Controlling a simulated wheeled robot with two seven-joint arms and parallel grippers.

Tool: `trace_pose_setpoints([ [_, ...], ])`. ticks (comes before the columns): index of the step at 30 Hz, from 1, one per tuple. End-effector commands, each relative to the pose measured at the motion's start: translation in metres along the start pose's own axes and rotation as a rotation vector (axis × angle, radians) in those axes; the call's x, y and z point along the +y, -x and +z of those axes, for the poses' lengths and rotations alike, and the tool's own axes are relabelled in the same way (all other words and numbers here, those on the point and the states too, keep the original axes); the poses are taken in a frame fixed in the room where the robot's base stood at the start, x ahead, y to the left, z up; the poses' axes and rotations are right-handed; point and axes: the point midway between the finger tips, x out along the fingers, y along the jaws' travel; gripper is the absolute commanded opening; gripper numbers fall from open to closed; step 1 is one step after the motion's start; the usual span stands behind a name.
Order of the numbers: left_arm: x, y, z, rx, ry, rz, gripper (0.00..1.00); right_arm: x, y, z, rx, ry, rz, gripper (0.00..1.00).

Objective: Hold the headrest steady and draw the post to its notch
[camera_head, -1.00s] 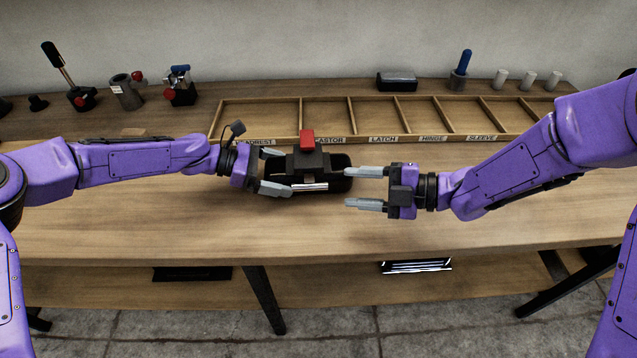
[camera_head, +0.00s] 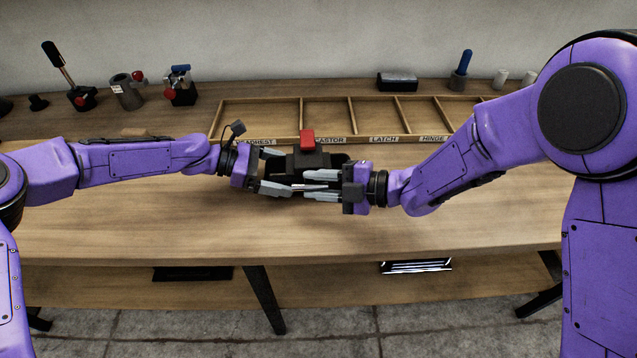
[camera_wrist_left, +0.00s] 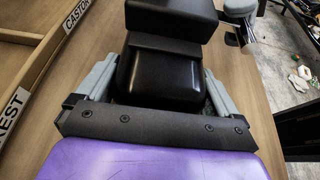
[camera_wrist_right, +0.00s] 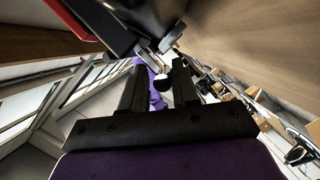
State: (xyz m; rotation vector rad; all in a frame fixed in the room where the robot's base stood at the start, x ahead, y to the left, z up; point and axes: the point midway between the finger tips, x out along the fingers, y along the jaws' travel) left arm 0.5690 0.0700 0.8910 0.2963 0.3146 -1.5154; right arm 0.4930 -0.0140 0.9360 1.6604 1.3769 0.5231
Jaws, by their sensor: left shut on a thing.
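The headrest (camera_head: 338,159) is a black padded block lying on the bench, with a dark bracket (camera_head: 308,161) and a red piece (camera_head: 307,140) on it. My left gripper (camera_head: 268,171) is shut on the headrest's left end; the left wrist view shows the black body (camera_wrist_left: 158,76) between its fingers. The silver post (camera_head: 306,187) shows as a thin bright rod at the headrest's near side. My right gripper (camera_head: 318,194) is turned, its fingers close beside the post. In the right wrist view its fingers (camera_wrist_right: 158,75) stand apart; whether the post is between them is unclear.
A wooden divided tray (camera_head: 228,138) with labelled compartments stands behind the headrest. Clamps and a lever tool (camera_head: 80,97) stand at back left, a black box (camera_head: 397,81) and a blue-handled tool (camera_head: 462,70) at back right. The bench front is clear.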

Motion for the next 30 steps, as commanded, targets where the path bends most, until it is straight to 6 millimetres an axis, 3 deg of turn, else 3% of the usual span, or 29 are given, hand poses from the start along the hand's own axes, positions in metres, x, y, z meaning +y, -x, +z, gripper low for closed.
trace_pose_setpoints([
  [5,0.000,0.000,0.002,0.000,-0.009,0.000,0.32,-0.003,0.002,-0.004,0.000,0.000,-0.004,0.00],
  [15,0.001,0.001,0.001,0.002,-0.010,0.002,0.32,-0.035,0.020,-0.048,0.002,-0.001,-0.006,0.00],
  [24,0.002,0.001,0.001,0.002,-0.009,0.005,0.32,-0.038,0.021,-0.050,0.002,-0.001,-0.009,0.00],
  [25,0.002,0.002,0.001,0.002,-0.009,0.005,0.32,-0.038,0.021,-0.050,0.002,-0.001,-0.009,0.32],
  [27,0.002,0.001,0.001,0.001,-0.008,0.005,0.32,-0.038,0.021,-0.050,0.002,-0.001,-0.008,0.52],
  [30,0.002,0.001,0.001,0.001,-0.007,0.004,0.32,-0.037,0.021,-0.050,0.001,0.000,-0.007,0.52],
])
